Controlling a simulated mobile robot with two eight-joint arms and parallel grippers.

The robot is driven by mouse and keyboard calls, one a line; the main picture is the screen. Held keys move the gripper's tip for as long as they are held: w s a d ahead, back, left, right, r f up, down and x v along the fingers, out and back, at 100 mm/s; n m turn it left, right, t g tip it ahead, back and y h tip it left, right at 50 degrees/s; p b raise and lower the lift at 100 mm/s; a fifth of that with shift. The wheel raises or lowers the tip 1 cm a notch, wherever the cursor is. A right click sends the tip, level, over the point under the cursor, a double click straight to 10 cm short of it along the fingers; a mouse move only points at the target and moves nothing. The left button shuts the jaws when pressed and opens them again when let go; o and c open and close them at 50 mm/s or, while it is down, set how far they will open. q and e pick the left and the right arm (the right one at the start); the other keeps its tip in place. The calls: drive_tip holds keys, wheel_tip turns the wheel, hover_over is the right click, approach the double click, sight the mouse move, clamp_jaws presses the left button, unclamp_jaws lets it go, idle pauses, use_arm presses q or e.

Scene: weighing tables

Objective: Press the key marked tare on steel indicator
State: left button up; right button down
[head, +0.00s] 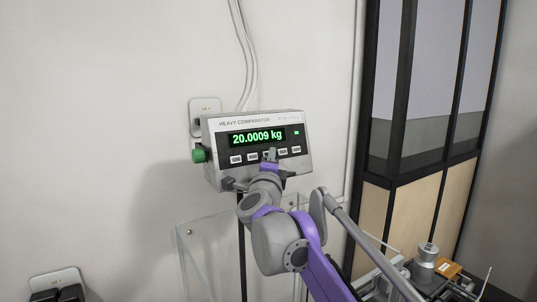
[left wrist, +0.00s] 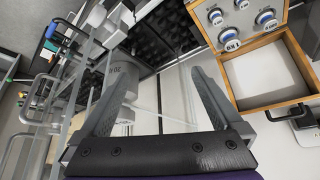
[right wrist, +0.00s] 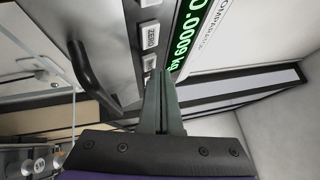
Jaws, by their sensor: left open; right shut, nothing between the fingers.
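The steel indicator (head: 215,135), marked HEAVY COMPARATOR, is on the wall and its green display (head: 257,137) reads 20.0009 kg. A row of small pale keys (head: 236,160) runs under the display; their labels are too small to read in the head view. My right gripper (head: 270,155) is shut and empty, its tips in front of the middle of the row, hiding part of it. In the right wrist view its shut fingers (right wrist: 160,78) overlap the key row beside a key that seems marked ZERO (right wrist: 150,36). Contact cannot be told. My left gripper (left wrist: 158,80) is open.
A green knob (head: 198,155) sticks out of the indicator's left side, and a dark handle (right wrist: 90,78) shows near the right fingers. The left wrist view shows an open wooden weight box (left wrist: 272,106) and a steel cylinder weight (left wrist: 122,88). A clear panel (head: 190,240) stands below the indicator.

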drive_tip(key=shift+w+a+f, duration=0.15)
drive_tip(key=shift+w+a, duration=0.1)
drive_tip(key=shift+w, duration=0.1)
idle(0.8)
drive_tip(key=shift+s, duration=0.15)
drive_tip(key=shift+s+d+r, duration=0.25)
drive_tip(key=shift+s+d, duration=0.2)
drive_tip(key=shift+s, duration=0.1)
drive_tip(key=s+d, duration=0.1)
drive_tip(key=s+r, duration=0.1)
drive_tip(key=s+d, duration=0.1)
drive_tip(key=s, duration=0.1)
drive_tip(key=shift+d+r, duration=0.15)
drive_tip(key=shift+d, duration=0.15)
idle(0.8)
